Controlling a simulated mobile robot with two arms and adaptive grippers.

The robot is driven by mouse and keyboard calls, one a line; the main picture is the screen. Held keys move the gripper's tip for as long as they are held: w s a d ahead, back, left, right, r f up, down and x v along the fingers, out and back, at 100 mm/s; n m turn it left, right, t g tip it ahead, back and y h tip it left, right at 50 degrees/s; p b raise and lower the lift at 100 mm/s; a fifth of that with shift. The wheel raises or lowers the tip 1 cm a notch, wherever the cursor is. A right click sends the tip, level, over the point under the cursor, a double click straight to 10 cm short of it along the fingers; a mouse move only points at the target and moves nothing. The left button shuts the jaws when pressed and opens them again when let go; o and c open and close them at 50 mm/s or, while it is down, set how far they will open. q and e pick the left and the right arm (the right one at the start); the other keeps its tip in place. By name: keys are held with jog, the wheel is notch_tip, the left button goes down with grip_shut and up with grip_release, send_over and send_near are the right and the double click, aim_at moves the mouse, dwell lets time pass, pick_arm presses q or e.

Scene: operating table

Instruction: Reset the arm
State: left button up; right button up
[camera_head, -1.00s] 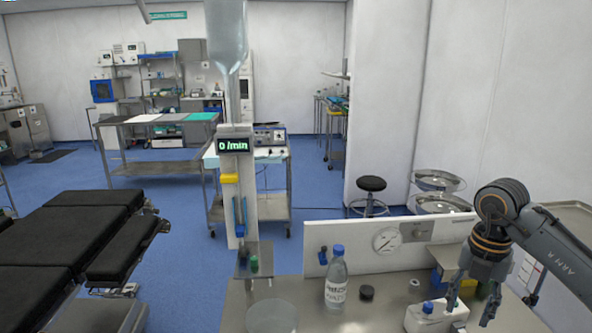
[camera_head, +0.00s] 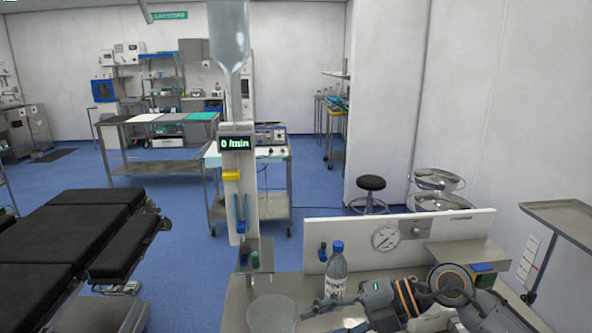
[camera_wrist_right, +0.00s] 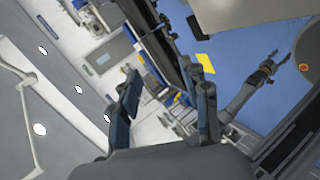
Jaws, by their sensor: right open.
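My right arm reaches in from the lower right of the head view. Its gripper (camera_head: 326,317) is low over the bench, pointing left, in front of the blue-capped bottle (camera_head: 337,268). In the right wrist view the two dark fingers of the right gripper (camera_wrist_right: 163,92) stand wide apart with nothing between them. A grey arm, probably my left, shows at the right of the wrist view, ending in a small gripper (camera_wrist_right: 272,58). Its jaws are too small to read. No left arm shows in the head view.
The white panel with a dial (camera_head: 386,238) stands behind the bottle. A clear bowl (camera_head: 271,313) is left of the right gripper. A drip stand with a display (camera_head: 236,144) rises behind the bowl. A black operating table (camera_head: 55,235) is at left, with blue floor between.

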jog(key=s+a+r+m+t+y, duration=0.1)
jog(key=a+r+m+t+y, duration=0.1)
jog(key=a+r+y, duration=0.35)
jog(key=w+d+r+m+t, duration=0.2)
jog(key=d+r+m+t, duration=0.3)
jog(key=m+t, duration=0.5)
jog(key=d+f+m+t+h, duration=0.3)
jog(key=d+f+m+h, duration=1.2)
jog(key=f+m+h, duration=0.25)
jog(key=s+d+f+m+g, duration=0.1)
jog(key=s+f+g, duration=0.5)
jog(key=s+f, duration=0.45)
jog(key=s+f+g, duration=0.6)
jog(key=s+f, duration=0.1)
jog(key=s, duration=0.7)
notch_tip(320, 180, down, 26)
jog(key=s+g, duration=0.2)
jog(key=s+d+f+g, duration=0.1)
jog(key=s+d+f, duration=0.2)
jog(key=s+f, duration=1.3)
jog(key=shift+s+f+h, duration=0.15)
jog(key=shift+s+h, duration=0.15)
jog(key=shift+h, duration=0.1)
